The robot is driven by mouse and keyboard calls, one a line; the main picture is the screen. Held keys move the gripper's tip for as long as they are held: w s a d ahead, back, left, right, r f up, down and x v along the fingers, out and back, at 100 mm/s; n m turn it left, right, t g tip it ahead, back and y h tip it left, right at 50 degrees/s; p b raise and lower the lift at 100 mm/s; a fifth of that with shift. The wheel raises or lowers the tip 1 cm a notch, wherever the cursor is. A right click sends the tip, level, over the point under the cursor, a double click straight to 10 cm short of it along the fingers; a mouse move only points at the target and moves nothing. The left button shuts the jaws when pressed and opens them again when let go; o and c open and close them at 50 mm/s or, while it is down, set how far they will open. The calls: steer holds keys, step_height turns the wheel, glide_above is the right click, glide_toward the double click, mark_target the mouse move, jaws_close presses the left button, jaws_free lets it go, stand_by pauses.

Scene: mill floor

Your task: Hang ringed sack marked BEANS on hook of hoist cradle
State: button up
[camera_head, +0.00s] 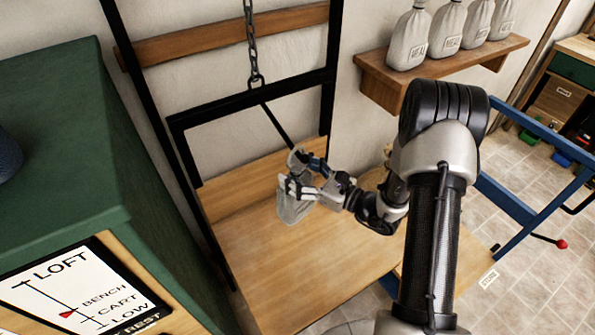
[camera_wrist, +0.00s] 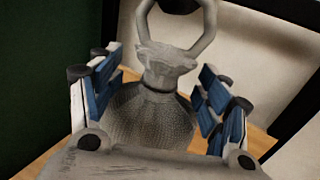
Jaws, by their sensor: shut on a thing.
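My gripper (camera_head: 306,182) is shut on a grey sack (camera_head: 293,209) in the head view, above the wooden floor of the hoist cradle. In the wrist view the sack (camera_wrist: 150,112) sits upright between the blue-padded jaws, with its ring (camera_wrist: 208,28) standing above the tied neck. Its lettering does not show. The black hoist cradle (camera_head: 218,114) hangs from a chain. A dark rod (camera_head: 277,125) slants from its top bar down to the gripper. In the wrist view a dark piece (camera_wrist: 180,5) lies at the ring's top; whether it is the hook inside the ring I cannot tell.
A green cabinet (camera_head: 60,130) with a LOFT level board (camera_head: 75,290) stands at the left. A wooden shelf (camera_head: 378,86) with several sacks is at the upper right. A blue rail (camera_head: 510,203) runs at the right. The cradle's wooden floor (camera_head: 280,262) is bare.

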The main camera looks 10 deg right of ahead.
steer(key=shift+r, duration=0.1)
steer(key=o, duration=2.2)
steer(key=shift+c, duration=0.2)
steer(key=shift+s, duration=0.1)
